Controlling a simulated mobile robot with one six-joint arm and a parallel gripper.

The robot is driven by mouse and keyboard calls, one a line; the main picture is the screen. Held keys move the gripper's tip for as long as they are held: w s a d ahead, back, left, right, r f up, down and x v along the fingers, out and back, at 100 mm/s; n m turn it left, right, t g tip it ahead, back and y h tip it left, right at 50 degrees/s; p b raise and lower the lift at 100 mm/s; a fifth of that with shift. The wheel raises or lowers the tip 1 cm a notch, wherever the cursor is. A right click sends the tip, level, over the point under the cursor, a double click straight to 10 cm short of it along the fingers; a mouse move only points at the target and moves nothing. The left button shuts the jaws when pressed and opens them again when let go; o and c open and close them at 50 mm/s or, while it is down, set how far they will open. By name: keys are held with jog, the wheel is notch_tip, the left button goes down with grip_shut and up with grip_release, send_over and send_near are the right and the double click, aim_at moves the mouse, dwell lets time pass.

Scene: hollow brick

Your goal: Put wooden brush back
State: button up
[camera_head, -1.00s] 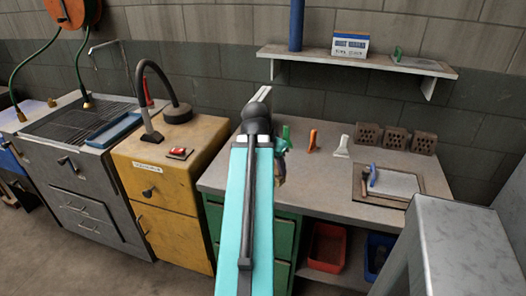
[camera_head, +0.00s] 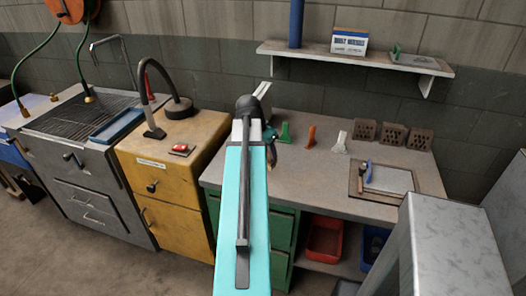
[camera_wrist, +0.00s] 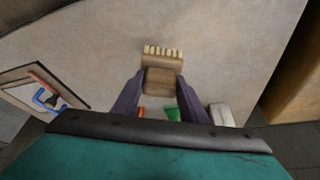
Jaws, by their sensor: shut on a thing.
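The wooden brush (camera_wrist: 162,75) shows in the wrist view as a brown block with a row of pale bristles at its far end. My gripper (camera_wrist: 160,82) is shut on the block, with one dark finger on each side. The pale bench top lies beyond the brush. In the head view my gripper (camera_head: 271,152) is mostly hidden behind my arm, above the left part of the workbench (camera_head: 300,178). The brush cannot be made out there. The gap between brush and bench is hard to judge.
A green tool (camera_head: 284,132), an orange tool (camera_head: 310,138) and a white tool (camera_head: 340,143) stand on the bench. Several hollow bricks (camera_head: 392,134) sit at the back right. A board with a blue-handled tool (camera_head: 366,173) lies in front of them. A shelf (camera_head: 355,58) hangs above.

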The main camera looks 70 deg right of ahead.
jog(key=w+d, duration=0.1)
jog(key=w+d+p, duration=0.1)
jog(key=d, duration=0.1)
jog(key=shift+w+d+f, duration=0.2)
jog(key=shift+w+d, duration=0.1)
jog(key=shift+w, duration=0.1)
jog(key=shift+f, duration=0.1)
jog(key=shift+f+p, duration=0.75)
jog(key=shift+f, duration=0.9)
jog(key=shift+f, duration=0.15)
jog(key=o, duration=1)
jog(key=shift+a+r, duration=0.1)
jog(key=shift+r, duration=0.15)
jog(key=shift+b+v, duration=1.25)
jog(key=shift+v, duration=4.65)
